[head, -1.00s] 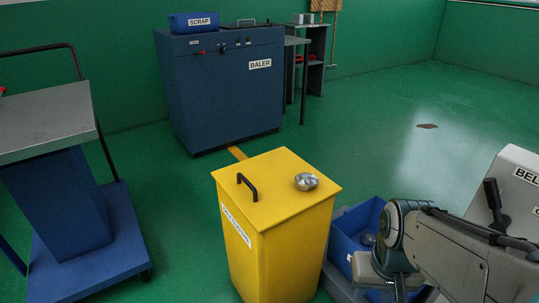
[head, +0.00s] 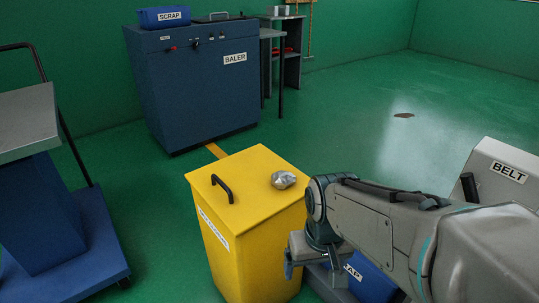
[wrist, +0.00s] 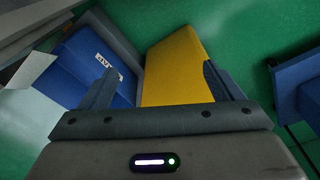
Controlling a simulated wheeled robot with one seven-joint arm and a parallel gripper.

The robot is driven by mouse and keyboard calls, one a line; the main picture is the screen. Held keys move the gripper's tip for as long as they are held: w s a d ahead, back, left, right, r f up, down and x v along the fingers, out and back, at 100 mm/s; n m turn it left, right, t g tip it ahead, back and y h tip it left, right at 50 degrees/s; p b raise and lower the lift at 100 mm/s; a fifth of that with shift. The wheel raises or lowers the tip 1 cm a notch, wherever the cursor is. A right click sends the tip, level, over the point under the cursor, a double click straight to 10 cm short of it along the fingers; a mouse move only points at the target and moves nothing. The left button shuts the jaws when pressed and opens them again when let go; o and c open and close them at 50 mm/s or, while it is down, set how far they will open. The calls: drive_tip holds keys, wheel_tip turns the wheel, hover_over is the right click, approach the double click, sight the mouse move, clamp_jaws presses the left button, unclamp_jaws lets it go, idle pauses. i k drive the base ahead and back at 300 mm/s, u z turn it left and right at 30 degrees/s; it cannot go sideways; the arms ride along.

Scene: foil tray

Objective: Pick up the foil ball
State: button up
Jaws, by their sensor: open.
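The foil ball (head: 283,179) is a crumpled silver lump resting on the flat lid of the yellow bin (head: 225,255), near the lid's right side. My gripper (head: 312,270) hangs in front of the bin's right side in the head view, lower in the picture than the ball and apart from it. In the wrist view my gripper (wrist: 158,88) has its two fingers spread wide with nothing between them. The yellow bin (wrist: 175,65) shows beyond the fingers there. The foil ball does not show in the wrist view.
A black handle (head: 222,188) stands up from the lid left of the ball. A blue scrap bin (head: 368,282) is partly hidden behind my arm. A grey belt unit (head: 500,165) stands at right. The blue baler (head: 195,85) is behind, a cart (head: 65,235) at left.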

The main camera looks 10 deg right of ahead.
sight(281, 180)
drive_tip(key=k, duration=0.5)
drive_tip(key=u, duration=1.9)
drive_tip(key=i, duration=1.6)
drive_tip(key=z, duration=3.2)
drive_tip(key=i, duration=0.5)
drive_tip(key=u, duration=0.05)
